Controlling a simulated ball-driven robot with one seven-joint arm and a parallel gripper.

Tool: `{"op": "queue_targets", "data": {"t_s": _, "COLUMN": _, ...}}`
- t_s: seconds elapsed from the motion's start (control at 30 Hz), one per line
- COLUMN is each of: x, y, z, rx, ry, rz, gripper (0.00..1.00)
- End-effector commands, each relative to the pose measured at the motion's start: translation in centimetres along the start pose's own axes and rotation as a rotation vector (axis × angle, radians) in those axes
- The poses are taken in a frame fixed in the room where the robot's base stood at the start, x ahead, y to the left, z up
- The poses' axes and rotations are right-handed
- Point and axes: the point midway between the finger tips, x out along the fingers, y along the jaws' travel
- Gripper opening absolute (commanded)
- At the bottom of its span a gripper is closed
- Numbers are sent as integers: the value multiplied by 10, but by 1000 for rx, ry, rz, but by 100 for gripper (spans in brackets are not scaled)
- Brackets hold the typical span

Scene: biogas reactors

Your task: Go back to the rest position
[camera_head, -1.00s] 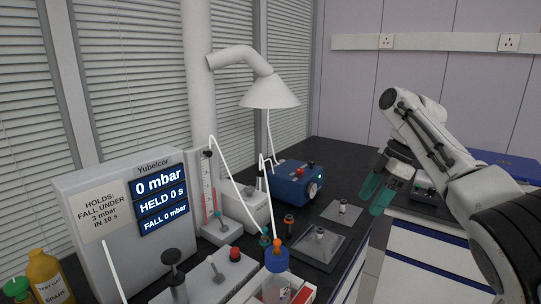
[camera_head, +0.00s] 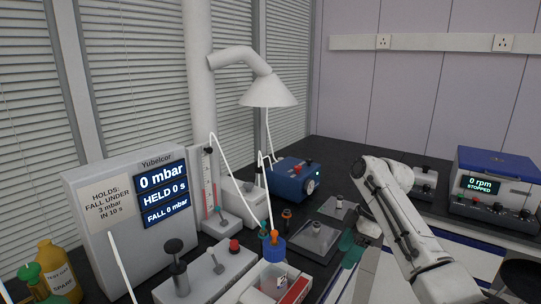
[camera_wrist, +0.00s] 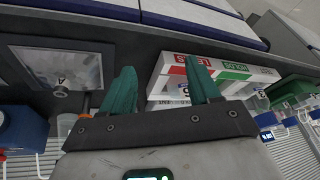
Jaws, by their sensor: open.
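My gripper (camera_head: 350,248) has teal fingers and hangs over the bench's front edge in the head view, right of the metal plates. The forearm reaches in from the lower right, and part of the hand is hidden behind it. In the wrist view my gripper (camera_wrist: 163,78) is open, its two fingers apart with nothing between them. A white tray with red and green labels (camera_wrist: 225,75) lies beyond the fingers in that view.
A blue-capped bottle (camera_head: 273,247) and a white tray (camera_head: 252,296) stand left of the gripper. A blue pump box (camera_head: 293,181) and a metal plate (camera_head: 318,236) are behind. A device reading 0 rpm STOPPED (camera_head: 493,190) stands at right. The display box (camera_head: 95,235) is at left.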

Motion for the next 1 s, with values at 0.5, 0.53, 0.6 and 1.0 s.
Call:
{"op": "queue_targets", "data": {"t_s": 0.5, "x": 188, "y": -116, "z": 53, "rx": 435, "ry": -2, "rz": 44, "gripper": 61}}
{"op": "queue_targets", "data": {"t_s": 0.53, "x": 194, "y": -126, "z": 58, "rx": 466, "ry": -3, "rz": 50, "gripper": 61}}
{"op": "queue_targets", "data": {"t_s": 0.6, "x": 209, "y": -148, "z": 70, "rx": 542, "ry": -7, "rz": 67, "gripper": 61}}
{"op": "queue_targets", "data": {"t_s": 1.0, "x": 243, "y": -300, "z": 157, "rx": 1008, "ry": -67, "rz": 199, "gripper": 61}}
